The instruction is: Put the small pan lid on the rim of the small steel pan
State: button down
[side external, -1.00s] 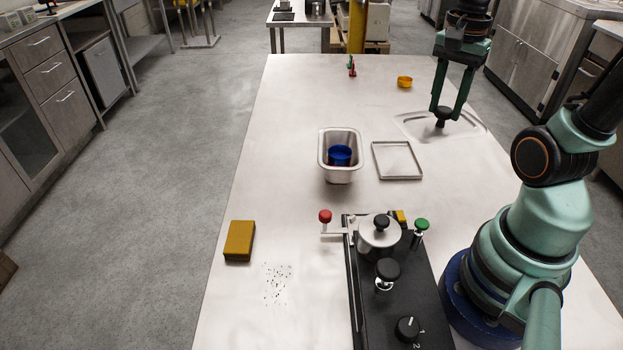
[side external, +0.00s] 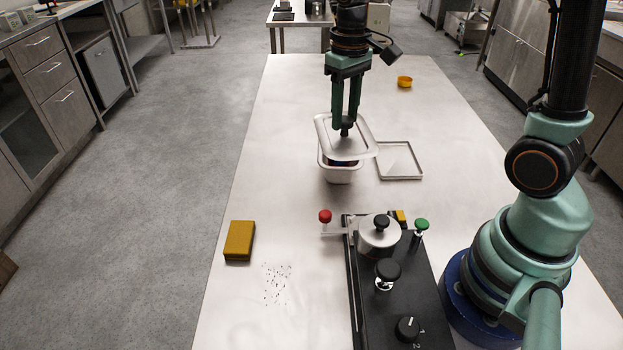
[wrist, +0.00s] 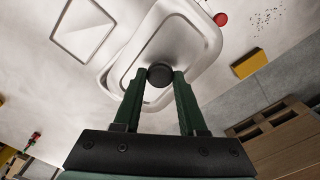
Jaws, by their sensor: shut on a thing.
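My gripper (side external: 345,128) is shut on the black knob (wrist: 160,75) of the small pan lid (side external: 328,127). The lid is a pale steel plate with rounded corners, also in the wrist view (wrist: 178,42). It hangs over the small steel pan (side external: 340,176), turned a little against it and reaching past its right side. The pan stands on the table, its far part hidden by the lid. I cannot tell whether lid and rim touch anywhere.
A shallow square tray (side external: 400,177) lies just right of the pan. In front stands a black appliance (side external: 405,290) with a red knob (side external: 325,216) and a silver pot (side external: 379,236). A mustard block (side external: 239,240) lies front left, a yellow cup (side external: 404,81) far right.

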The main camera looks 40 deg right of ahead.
jog(key=w+d+f+m, duration=0.2)
jog(key=w+d, duration=0.4)
jog(key=d, duration=0.1)
jog(key=shift+w+f, duration=0.2)
jog(key=shift+f, duration=3.15)
jog(key=shift+f, duration=0.35)
jog(key=shift+c, duration=1.9)
grip_release()
